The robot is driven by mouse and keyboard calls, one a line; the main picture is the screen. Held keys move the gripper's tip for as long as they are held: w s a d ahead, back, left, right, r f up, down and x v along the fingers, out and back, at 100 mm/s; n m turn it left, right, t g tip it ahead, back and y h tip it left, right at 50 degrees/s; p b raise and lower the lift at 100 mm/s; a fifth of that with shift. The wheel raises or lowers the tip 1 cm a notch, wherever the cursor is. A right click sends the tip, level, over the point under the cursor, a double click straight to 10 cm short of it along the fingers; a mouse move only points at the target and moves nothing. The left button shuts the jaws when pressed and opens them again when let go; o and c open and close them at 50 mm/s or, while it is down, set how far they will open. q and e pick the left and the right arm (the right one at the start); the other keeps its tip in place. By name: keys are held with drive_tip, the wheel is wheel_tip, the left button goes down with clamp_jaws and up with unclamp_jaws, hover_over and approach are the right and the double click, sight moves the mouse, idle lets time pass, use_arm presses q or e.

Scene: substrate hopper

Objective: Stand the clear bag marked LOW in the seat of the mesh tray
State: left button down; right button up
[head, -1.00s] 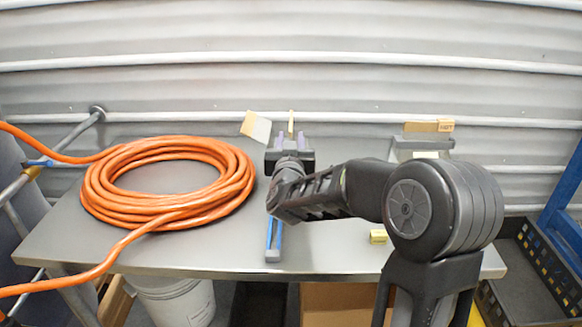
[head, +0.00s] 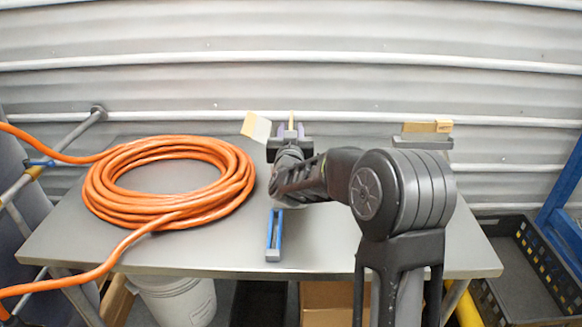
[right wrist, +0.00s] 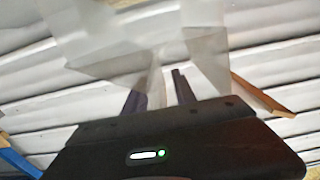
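My right gripper (head: 289,132) is at the back middle of the table, fingers apart and pointing to the wall. A thin tan strip (head: 291,120) stands upright between or just beyond the fingertips. In the right wrist view, pale see-through sheets, which look like clear bag material (right wrist: 205,45), lie around and beyond the fingertips (right wrist: 158,94). I cannot tell whether they touch, and no LOW mark is readable. A tilted tan and whitish piece (head: 257,127) is left of the gripper. I cannot identify the mesh tray for sure. My left gripper is out of view.
A coil of orange hose (head: 168,212) covers the left of the table (head: 230,255). A blue and grey bar (head: 274,235) lies near the front middle. A grey holder (head: 422,140) with a tan block (head: 427,126) stands back right. A black crate (head: 525,270) is right of the table.

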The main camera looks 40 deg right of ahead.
clamp_jaws()
idle(0.4)
idle(1.0)
drive_tip(key=shift+r, duration=0.15)
